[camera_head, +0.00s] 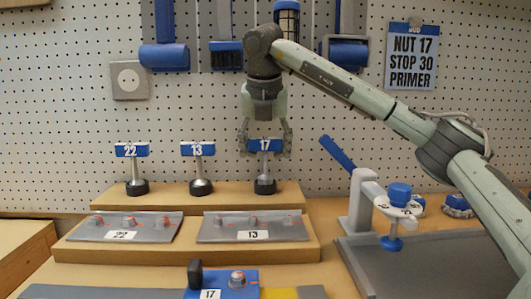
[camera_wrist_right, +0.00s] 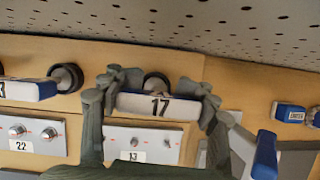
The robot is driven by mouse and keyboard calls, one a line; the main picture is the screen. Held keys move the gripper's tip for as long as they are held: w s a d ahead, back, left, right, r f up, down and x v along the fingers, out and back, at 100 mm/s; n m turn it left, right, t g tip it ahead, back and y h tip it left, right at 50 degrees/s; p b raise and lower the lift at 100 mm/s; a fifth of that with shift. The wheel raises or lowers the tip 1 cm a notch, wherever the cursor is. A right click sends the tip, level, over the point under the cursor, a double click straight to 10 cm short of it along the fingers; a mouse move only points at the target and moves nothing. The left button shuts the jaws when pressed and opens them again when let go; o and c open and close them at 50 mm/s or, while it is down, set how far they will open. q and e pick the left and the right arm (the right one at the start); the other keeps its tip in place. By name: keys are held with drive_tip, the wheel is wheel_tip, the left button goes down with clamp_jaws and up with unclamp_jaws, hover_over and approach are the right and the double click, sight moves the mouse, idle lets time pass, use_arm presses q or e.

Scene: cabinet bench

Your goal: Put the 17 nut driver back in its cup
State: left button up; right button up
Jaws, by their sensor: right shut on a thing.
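The 17 nut driver (camera_head: 265,165) stands upright on the raised back shelf, with its blue and white 17 tag at the top. Its lower end is at the black cup (camera_head: 265,186), and the shaft looks seated there. In the right wrist view the white 17 tag (camera_wrist_right: 158,106) fills the space between the fingers, with the dark round cup (camera_wrist_right: 156,84) partly hidden behind it. My right gripper (camera_head: 265,148) comes down from above and is shut on the 17 nut driver at its tag. My left gripper is not in view.
The 13 driver (camera_head: 201,170) and 22 driver (camera_head: 136,170) stand in cups to the left. Grey plates marked 22 (camera_head: 120,227) and 13 (camera_head: 253,226) lie in front. A blue plate marked 17 (camera_head: 221,286) is nearest. A clamp stand (camera_head: 360,205) is at right, a pegboard behind.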

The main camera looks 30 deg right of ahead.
drive_tip(key=shift+f, duration=0.3)
drive_tip(key=o, duration=1.6)
drive_tip(key=v, duration=1.2)
